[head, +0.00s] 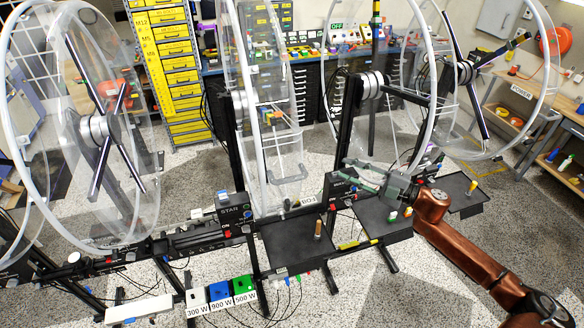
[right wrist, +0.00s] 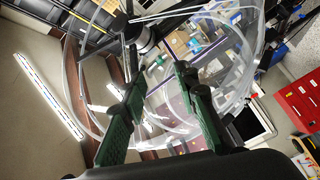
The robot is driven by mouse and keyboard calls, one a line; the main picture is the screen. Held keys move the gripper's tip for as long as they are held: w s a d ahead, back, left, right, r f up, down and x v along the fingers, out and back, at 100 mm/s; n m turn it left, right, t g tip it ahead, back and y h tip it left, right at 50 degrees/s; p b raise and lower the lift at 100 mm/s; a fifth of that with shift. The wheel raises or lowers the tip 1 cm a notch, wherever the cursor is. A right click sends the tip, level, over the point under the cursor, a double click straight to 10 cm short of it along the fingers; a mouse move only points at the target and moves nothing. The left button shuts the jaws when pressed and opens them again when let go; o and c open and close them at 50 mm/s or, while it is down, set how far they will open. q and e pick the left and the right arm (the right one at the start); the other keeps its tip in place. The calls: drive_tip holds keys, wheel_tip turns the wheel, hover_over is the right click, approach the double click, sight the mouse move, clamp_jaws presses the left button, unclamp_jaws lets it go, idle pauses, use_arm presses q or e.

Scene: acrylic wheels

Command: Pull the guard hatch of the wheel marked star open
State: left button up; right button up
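A box lettered "STAN" or "STAR" (head: 232,212) stands at the foot of the middle clear wheel (head: 262,60), which shows nearly edge-on. Clear guard panels (head: 284,150) with pale edges surround this wheel; I cannot tell which panel is the hatch or whether it is open. My right gripper (head: 352,177) is to the right of that wheel, in front of the lower part of another clear wheel (head: 425,95). In the right wrist view its green fingers (right wrist: 160,100) are spread with nothing between them, and a clear wheel (right wrist: 235,85) shows beyond. My left gripper is not in view.
Another large wheel (head: 100,130) stands at left and one more (head: 480,75) at far right. Black posts and a dark tray (head: 295,242) stand below the wheels. Colored switch boxes (head: 220,295) lie in front. A wooden cart (head: 540,110) is at right.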

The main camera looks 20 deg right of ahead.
drive_tip(key=s+a+r+n+g+y+p, duration=0.2)
drive_tip(key=s+a+r+n+g, duration=0.3)
drive_tip(key=s+a+r, duration=0.35)
drive_tip(key=n+g, duration=0.2)
drive_tip(key=n, duration=0.1)
approach(291, 180)
drive_tip(key=w+a+f, duration=0.1)
drive_tip(key=w+a, duration=0.1)
drive_tip(key=shift+s+a+y+p, duration=0.1)
drive_tip(key=shift+a+y+p, duration=0.2)
drive_tip(key=shift+y, duration=0.1)
drive_tip(key=p+x, duration=0.2)
drive_tip(key=x, duration=0.3)
drive_tip(key=shift+a, duration=0.25)
drive_tip(key=shift+w+a+f+p, duration=0.15)
drive_tip(key=shift+w+a+p, duration=0.2)
drive_tip(key=shift+a+p, duration=0.1)
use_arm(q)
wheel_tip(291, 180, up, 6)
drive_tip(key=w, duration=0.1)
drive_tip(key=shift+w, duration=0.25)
use_arm(e)
drive_tip(key=shift+a+f, duration=0.1)
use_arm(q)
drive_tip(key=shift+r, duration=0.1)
use_arm(e)
drive_tip(key=shift+c, duration=0.5)
